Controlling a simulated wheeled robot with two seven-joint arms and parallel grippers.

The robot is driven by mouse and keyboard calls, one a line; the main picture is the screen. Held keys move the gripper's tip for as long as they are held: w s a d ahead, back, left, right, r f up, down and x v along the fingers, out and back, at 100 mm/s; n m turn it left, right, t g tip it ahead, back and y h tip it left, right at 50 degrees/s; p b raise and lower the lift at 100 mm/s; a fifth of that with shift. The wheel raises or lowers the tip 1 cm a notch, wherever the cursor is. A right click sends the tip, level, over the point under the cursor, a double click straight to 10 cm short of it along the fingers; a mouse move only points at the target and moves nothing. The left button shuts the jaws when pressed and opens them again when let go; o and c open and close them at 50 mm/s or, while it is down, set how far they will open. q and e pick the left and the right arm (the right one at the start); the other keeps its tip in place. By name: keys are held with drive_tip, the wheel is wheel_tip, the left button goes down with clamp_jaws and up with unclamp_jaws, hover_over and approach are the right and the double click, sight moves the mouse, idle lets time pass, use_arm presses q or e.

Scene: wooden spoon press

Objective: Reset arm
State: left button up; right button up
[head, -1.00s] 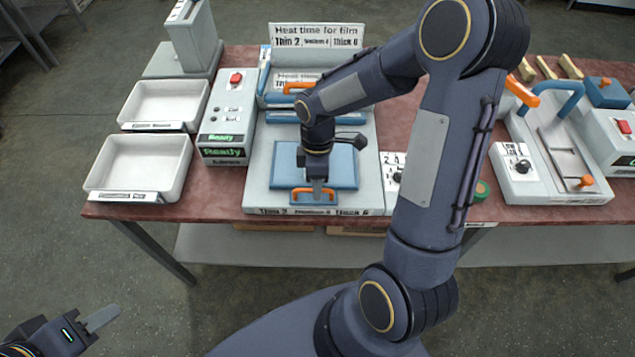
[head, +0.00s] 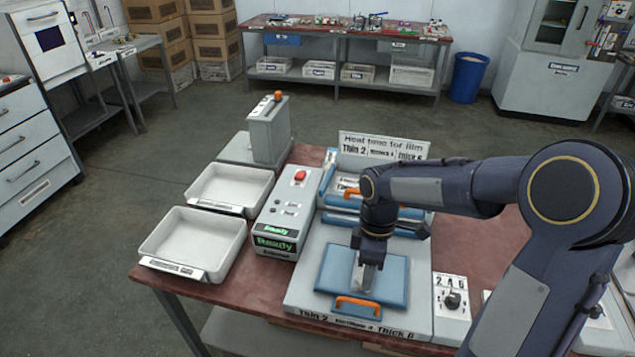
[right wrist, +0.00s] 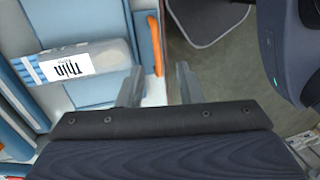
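My right gripper (head: 367,284) is over the front of the blue press pad (head: 338,268), just behind the orange handle (head: 358,306). In the right wrist view its two fingers (right wrist: 158,88) are apart with nothing held between them. The orange handle (right wrist: 157,45) shows beyond the fingers there. A clear packet labelled "Thin" (right wrist: 85,62) lies on the blue pad in that view; in the head view the gripper largely hides that spot. My left gripper is out of view.
Two white trays (head: 202,226) and a control box (head: 286,190) reading "Ready" stand left of the press. A dial box (head: 451,297) is at its right. A sign (head: 383,146) stands behind. Open floor lies left of the table.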

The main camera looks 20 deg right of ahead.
drive_tip(key=s+a+r+m+t+y, duration=0.1)
drive_tip(key=s+a+r+m+t, duration=0.1)
drive_tip(key=s+m, duration=0.4)
drive_tip(key=s+a+r+m+t+y, duration=0.1)
drive_tip(key=s+a+r+m+t, duration=0.1)
drive_tip(key=s+r+m+t, duration=0.3)
drive_tip(key=shift+s+r+m+t+y, duration=0.3)
drive_tip(key=shift+s+r+m, duration=0.4)
drive_tip(key=shift+s+m, duration=0.95)
drive_tip(key=shift+s+n, duration=0.4)
drive_tip(key=shift+n, duration=0.15)
